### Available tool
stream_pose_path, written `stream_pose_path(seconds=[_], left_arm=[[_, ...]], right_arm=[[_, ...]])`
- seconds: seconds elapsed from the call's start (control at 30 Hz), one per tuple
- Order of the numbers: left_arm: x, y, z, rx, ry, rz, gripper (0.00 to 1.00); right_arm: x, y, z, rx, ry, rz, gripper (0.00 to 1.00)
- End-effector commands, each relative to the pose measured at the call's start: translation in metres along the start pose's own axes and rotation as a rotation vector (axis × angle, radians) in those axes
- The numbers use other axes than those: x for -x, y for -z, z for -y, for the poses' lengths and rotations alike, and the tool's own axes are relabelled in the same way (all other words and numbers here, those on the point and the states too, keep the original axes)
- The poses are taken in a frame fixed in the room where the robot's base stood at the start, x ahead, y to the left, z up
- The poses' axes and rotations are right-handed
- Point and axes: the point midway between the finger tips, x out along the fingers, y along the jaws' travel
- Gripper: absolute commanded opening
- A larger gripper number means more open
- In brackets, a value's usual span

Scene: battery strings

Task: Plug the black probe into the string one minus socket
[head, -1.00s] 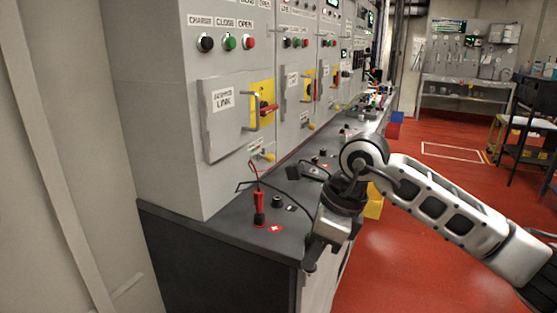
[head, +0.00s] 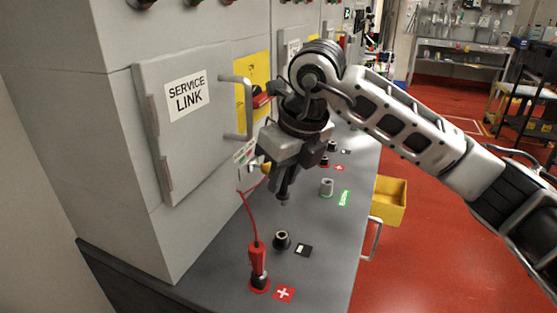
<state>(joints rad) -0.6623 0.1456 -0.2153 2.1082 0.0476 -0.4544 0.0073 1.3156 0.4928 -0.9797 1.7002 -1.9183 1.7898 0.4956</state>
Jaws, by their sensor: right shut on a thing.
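The black probe (head: 283,192) points tip down below my right gripper (head: 287,170), which is shut on it. The tip hangs in the air above the counter. The string one minus socket (head: 282,240), a black round post beside a black label with a white mark (head: 303,250), stands on the counter below the probe in the picture, apart from it. The red probe (head: 257,260) stands upright in the socket beside the red plus label (head: 284,294), its red lead rising behind. The black lead is not clearly visible. My left gripper is out of view.
A grey socket with a green label (head: 344,198) stands farther along the counter (head: 225,262). More sockets (head: 333,147) lie beyond. The cabinet door with its handle (head: 237,108) is close on the left. A yellow bin (head: 391,200) is off the counter's right side.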

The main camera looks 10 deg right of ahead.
Motion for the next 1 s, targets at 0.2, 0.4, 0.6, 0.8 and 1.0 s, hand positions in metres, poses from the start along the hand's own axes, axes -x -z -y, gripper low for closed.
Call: stream_pose_path(seconds=[0.2, 0.4, 0.6, 0.8, 1.0], left_arm=[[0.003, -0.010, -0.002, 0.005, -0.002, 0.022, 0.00], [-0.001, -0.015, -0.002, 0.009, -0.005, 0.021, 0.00], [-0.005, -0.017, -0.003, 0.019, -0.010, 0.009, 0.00], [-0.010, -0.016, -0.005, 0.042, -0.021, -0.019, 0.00], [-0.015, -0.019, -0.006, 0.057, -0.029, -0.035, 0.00]], right_arm=[[0.000, 0.000, 0.000, 0.001, 0.000, 0.000, 0.00], [-0.002, -0.002, 0.000, 0.012, -0.003, 0.012, 0.00], [-0.013, 0.002, 0.000, 0.013, -0.004, 0.011, 0.00], [-0.032, 0.008, 0.000, 0.013, -0.004, 0.011, 0.00], [-0.049, 0.013, 0.000, 0.013, -0.004, 0.012, 0.00]])
